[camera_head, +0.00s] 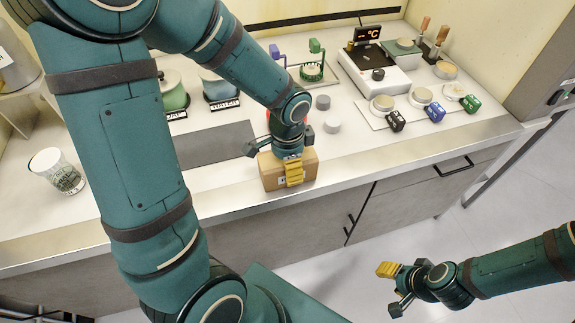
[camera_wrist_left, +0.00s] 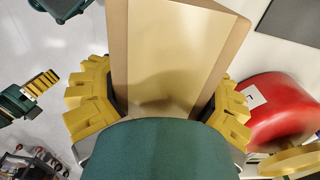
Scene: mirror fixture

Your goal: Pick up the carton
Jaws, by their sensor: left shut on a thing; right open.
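The brown carton (camera_head: 309,169) is at the front edge of the counter, below my left gripper (camera_head: 288,168). My left gripper is shut on it, with yellow finger pads against its sides; in the left wrist view the carton (camera_wrist_left: 165,50) stands between the two pads. I cannot tell whether its underside touches the counter. My right gripper (camera_head: 391,289) is open and empty, low in front of the counter, away from the carton.
A red object (camera_wrist_left: 285,105) with a white label is close beside the carton. A heater-like device (camera_head: 372,75) and several small jars stand at the back right.

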